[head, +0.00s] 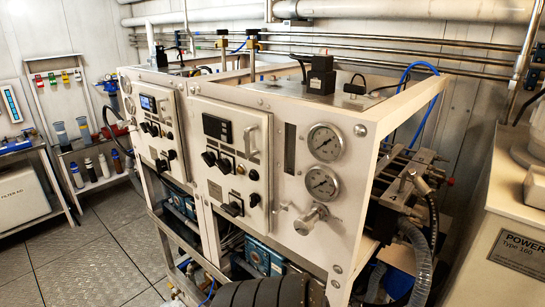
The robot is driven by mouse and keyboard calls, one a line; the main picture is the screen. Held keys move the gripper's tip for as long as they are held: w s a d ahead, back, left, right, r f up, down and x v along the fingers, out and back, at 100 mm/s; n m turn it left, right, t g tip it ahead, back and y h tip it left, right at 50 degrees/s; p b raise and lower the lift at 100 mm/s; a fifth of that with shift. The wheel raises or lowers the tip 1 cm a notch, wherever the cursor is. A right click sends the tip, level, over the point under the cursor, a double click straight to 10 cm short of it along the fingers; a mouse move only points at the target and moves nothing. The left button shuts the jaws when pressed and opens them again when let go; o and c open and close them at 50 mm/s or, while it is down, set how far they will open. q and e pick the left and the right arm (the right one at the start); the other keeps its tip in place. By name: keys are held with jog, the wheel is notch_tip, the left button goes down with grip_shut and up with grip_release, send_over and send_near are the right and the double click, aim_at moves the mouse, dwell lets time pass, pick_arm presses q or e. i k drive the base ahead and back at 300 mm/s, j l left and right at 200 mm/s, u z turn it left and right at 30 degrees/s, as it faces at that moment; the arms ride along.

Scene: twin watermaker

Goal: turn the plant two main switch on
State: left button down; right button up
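Two white control panels stand side by side on the watermaker frame. The far left panel (160,130) has a lit blue display (148,103). The nearer right panel (228,165) has a dark display (217,128). Below that display are several black knobs (223,165) and a larger black switch (232,208) low on the panel. A similar black switch (162,165) is low on the left panel. The labels are too small to read, so I cannot tell which panel is plant two or the switch positions.
Two round gauges (325,142) and a metal valve knob (310,218) sit right of the nearer panel. A handle (251,142) sticks out from that panel. A dark ribbed shape (270,292) fills the bottom centre. Open floor (100,245) lies left; a power cabinet (515,250) stands right.

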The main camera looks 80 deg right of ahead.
aim_at(230, 209)
jog(key=z, duration=2.5)
jog(key=i+j+z, duration=0.1)
jog(key=j+z, duration=0.8)
jog(key=j, duration=0.1)
